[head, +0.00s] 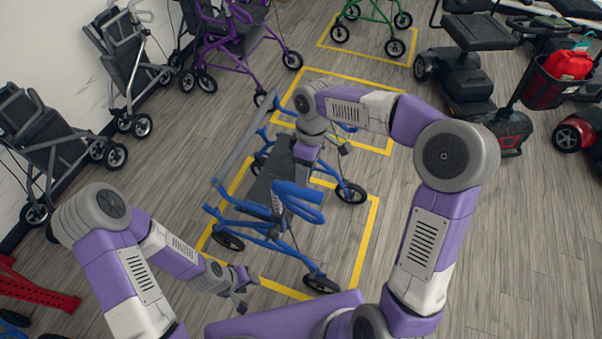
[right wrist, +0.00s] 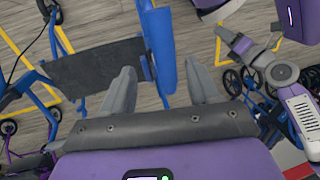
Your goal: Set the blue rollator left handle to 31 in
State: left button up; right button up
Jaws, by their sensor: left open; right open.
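The blue rollator (head: 262,232) stands in a yellow-taped floor box in the middle of the head view. Its dark seat and backrest bar show, with a blue looped handle (head: 300,205) at its near side. My right gripper (head: 302,172) reaches over the frame from above; its tips are unclear in the head view. In the right wrist view its two grey fingers (right wrist: 162,88) are apart, with a blue upright (right wrist: 162,45) of the rollator lying between and beyond them. My left gripper (head: 240,284) is open and empty, low beside the near left wheel. No height marks are readable.
Grey rollators (head: 125,65) line the left wall. A purple rollator (head: 235,40) and a green one (head: 372,15) stand behind. Mobility scooters (head: 470,75) stand at the right, one with a red bag (head: 568,65). A red frame (head: 35,290) lies lower left.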

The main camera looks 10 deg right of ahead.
aim_at(298, 193)
jog(key=f, duration=0.1)
jog(key=s+f+b, duration=0.1)
jog(key=f, duration=0.3)
jog(key=shift+s+a+f, duration=0.2)
jog(key=shift+s+a, duration=0.05)
jog(key=shift+s, duration=0.1)
jog(key=shift+a+f+b, duration=0.1)
jog(key=shift+f+b, duration=0.3)
jog(key=shift+f, duration=0.25)
grip_shut()
